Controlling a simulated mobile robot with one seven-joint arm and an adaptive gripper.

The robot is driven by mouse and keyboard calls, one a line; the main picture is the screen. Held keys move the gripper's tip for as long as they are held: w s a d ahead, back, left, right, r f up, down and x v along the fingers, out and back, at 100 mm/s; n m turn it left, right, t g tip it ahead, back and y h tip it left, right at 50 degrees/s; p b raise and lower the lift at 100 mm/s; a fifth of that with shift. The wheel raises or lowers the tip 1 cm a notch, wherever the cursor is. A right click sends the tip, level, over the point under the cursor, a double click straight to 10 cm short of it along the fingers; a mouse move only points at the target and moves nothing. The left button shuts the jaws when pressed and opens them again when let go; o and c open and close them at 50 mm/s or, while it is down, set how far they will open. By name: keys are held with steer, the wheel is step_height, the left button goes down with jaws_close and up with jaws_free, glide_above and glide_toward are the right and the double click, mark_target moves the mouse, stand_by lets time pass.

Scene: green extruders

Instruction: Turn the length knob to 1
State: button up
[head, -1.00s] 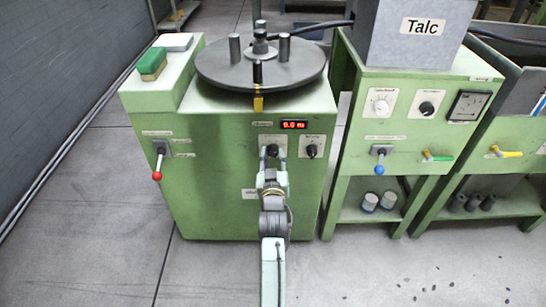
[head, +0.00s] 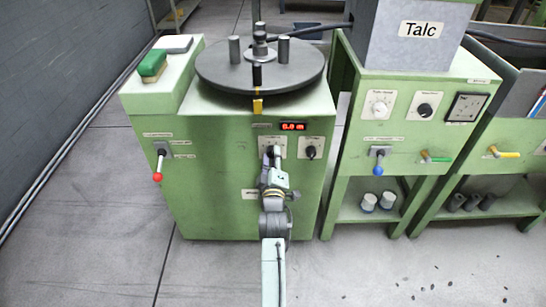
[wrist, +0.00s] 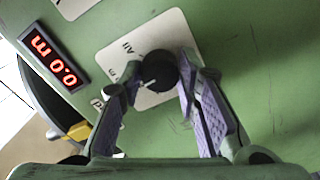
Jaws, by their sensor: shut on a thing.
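The knob (wrist: 157,70) is black and round, on a white label plate (wrist: 140,45) on the green machine front. Its white pointer mark points to the lower left in the wrist view. The plate's lettering is partly hidden by the fingers and only partly readable. My gripper (wrist: 158,72) is shut on the knob, with one finger on each side. In the head view my gripper (head: 272,154) covers most of the knob. The red display (wrist: 54,62) beside the plate reads 0.0 m; it also shows in the head view (head: 292,127).
A second black knob (head: 311,152) sits close to the right of my gripper. A red-tipped lever (head: 158,165) is on the left of the front. A round turntable (head: 262,72) is on top. The Talc machine (head: 400,140) stands to the right.

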steer(key=n+p, duration=0.1)
steer(key=n, duration=0.2)
steer(key=n+p, duration=0.1)
steer(key=n, duration=0.2)
steer(key=n+p, duration=0.2)
steer(key=n, duration=0.1)
steer(key=shift+a+r+n, duration=0.1)
steer(key=shift+r+n, duration=0.2)
steer(key=shift+r, duration=0.05)
steer(key=shift+n+p, duration=0.65)
steer(key=shift+n, duration=0.35)
steer(key=shift+f, duration=0.15)
steer(key=o, duration=1.2)
steer(key=shift+f, duration=0.1)
steer(key=shift+c, duration=0.2)
steer(key=shift+s, duration=0.1)
steer(key=s, duration=0.7)
